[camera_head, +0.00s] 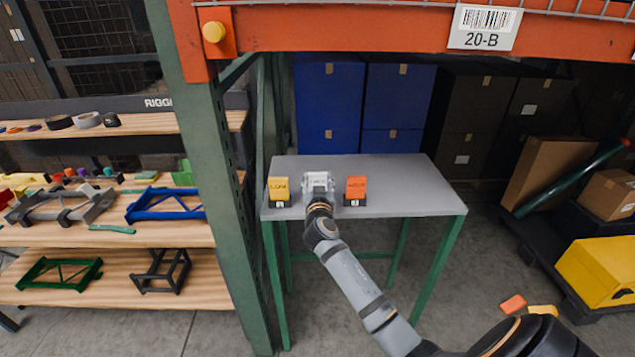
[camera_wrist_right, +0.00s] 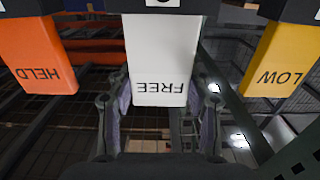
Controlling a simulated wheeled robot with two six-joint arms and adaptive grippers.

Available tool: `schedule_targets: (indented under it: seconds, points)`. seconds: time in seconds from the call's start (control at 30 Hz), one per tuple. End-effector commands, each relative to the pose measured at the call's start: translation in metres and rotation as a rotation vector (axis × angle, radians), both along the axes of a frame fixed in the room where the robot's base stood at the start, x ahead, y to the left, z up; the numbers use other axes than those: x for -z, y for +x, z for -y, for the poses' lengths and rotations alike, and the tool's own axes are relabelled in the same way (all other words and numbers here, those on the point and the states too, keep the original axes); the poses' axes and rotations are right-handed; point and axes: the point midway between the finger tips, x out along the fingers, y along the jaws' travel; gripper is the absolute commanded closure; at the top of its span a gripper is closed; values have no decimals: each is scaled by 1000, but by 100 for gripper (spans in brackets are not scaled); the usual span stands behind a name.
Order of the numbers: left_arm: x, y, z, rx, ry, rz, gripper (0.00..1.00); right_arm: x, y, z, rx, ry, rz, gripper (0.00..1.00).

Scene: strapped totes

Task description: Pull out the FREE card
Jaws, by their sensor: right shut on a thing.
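The white FREE card (camera_wrist_right: 160,62) stands in a dark holder in the middle of the right wrist view, its lettering upside down there. My right gripper (camera_wrist_right: 160,105) is shut on this card, with a finger on each side of it. In the head view my right gripper (camera_head: 318,183) is at the grey table, between a yellow card (camera_head: 279,187) and an orange card (camera_head: 356,187), and hides most of the white card. The wrist view shows the orange card (camera_wrist_right: 32,58) marked HELD and the yellow card (camera_wrist_right: 283,60) marked LOW. My left gripper is not in view.
The grey table (camera_head: 410,190) is clear to the right of the cards. A green rack post (camera_head: 205,150) stands to its left, with an orange beam (camera_head: 350,30) above. Blue boxes (camera_head: 330,100) are behind. An orange piece (camera_head: 513,304) lies on the floor.

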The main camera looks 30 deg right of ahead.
Motion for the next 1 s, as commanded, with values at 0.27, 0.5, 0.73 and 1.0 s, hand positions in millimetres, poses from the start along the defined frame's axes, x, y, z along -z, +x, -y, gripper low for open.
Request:
schedule_targets:
  seconds: [0.27, 0.5, 0.73, 1.0]
  points:
    - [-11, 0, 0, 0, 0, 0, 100, -15, 0, 0, 0, 0, 1, 87]
    - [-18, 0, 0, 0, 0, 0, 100, -27, 0, 0, 0, -1, 1, 87]
    - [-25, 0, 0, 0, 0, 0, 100, -36, 0, 0, -1, 0, 1, 87]
    - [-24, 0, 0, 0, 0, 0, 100, -36, 0, 0, -1, -1, 1, 87]
